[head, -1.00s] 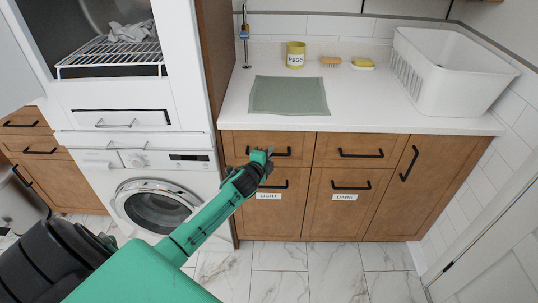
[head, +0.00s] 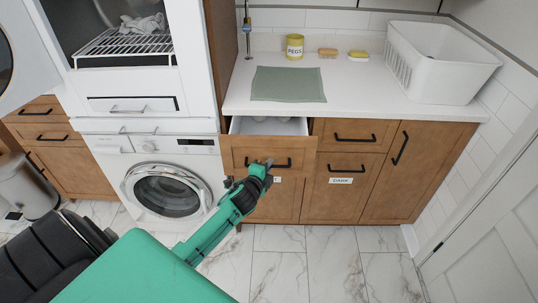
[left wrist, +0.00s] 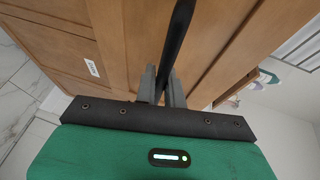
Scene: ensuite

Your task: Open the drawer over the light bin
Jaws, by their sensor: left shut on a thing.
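The drawer over the light bin (head: 240,158) is a wooden front with a black bar handle (head: 283,164). It stands partly pulled out, and its white inside shows with some pale items in it. My left gripper (head: 266,167) is shut on the black handle; the left wrist view shows the fingers (left wrist: 161,84) around the dark bar (left wrist: 178,45). The light bin front (head: 278,205) is below, its label mostly hidden by my gripper. The right gripper is not in view.
The dark bin (head: 342,200) and another shut drawer (head: 353,135) are to the right. A washing machine (head: 165,185) stands to the left. The counter above holds a green mat (head: 288,84), a pegs tin (head: 295,46) and a white basket (head: 440,70). The tiled floor in front is clear.

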